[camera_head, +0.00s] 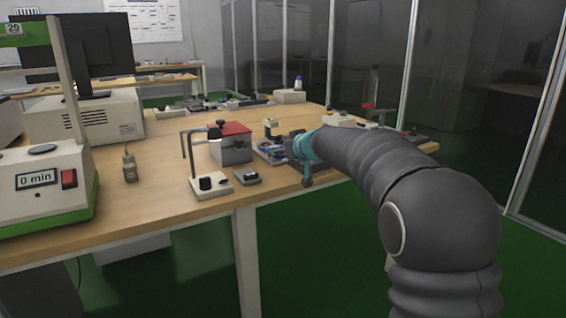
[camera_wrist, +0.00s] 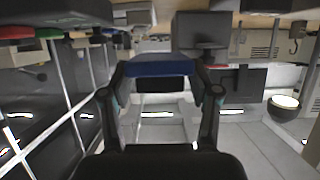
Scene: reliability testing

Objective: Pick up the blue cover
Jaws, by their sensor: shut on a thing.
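The blue cover (camera_wrist: 160,67) is a flat blue piece in the wrist view, spanning the space between my two fingertips. My gripper (camera_wrist: 158,78) is shut on it, with one finger at each end. In the head view my gripper (camera_head: 306,166) is at the front edge of the workbench, mostly hidden by my own dark arm. The cover cannot be made out clearly in the head view.
The wooden workbench (camera_head: 160,200) carries a red-topped grey box (camera_head: 234,148), a small white stand (camera_head: 211,186), a dark small block (camera_head: 247,177) and a timer device (camera_head: 45,187). Glass panels stand at right.

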